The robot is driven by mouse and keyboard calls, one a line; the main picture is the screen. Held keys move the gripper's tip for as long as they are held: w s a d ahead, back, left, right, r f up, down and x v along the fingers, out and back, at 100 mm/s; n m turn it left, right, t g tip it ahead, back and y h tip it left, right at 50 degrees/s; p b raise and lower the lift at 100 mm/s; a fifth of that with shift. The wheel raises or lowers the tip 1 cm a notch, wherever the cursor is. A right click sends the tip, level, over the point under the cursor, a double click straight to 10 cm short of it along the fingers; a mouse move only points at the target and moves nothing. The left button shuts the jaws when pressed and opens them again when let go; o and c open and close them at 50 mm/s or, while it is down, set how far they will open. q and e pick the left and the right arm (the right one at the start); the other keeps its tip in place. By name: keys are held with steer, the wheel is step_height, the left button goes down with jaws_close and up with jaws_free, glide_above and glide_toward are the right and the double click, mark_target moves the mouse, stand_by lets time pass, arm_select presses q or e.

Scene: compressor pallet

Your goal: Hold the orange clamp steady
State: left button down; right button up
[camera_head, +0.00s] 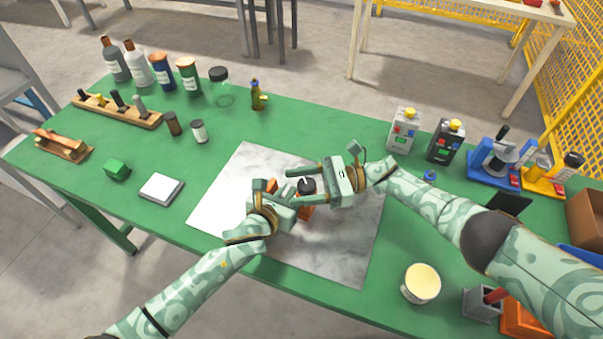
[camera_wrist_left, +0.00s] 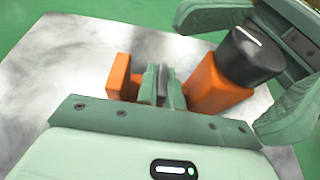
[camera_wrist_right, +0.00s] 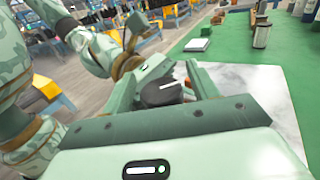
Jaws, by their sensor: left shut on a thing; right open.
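The orange clamp (camera_head: 305,212) sits on the marble slab (camera_head: 335,240) in the middle of the table, largely hidden by my grippers in the head view. In the left wrist view its orange body (camera_wrist_left: 215,88) has a black knob (camera_wrist_left: 250,55) with a white line on top, and a smaller orange jaw (camera_wrist_left: 118,76) stands to the left. My left gripper (camera_wrist_left: 160,85) is shut on the clamp between these orange parts. My right gripper (camera_wrist_right: 175,82) is open, its fingers on either side of the black knob (camera_wrist_right: 162,92). I cannot tell whether they touch it.
Bottles and jars (camera_head: 135,65) stand at the back left, near a wooden rack (camera_head: 120,112). A green block (camera_head: 117,169) and a white-topped box (camera_head: 161,188) lie left of the slab. A cream-topped tub (camera_head: 421,283) is at front right.

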mark_target(301, 185)
step_height(301, 185, up, 9)
steer(key=shift+r, duration=0.2)
stand_by(0.3)
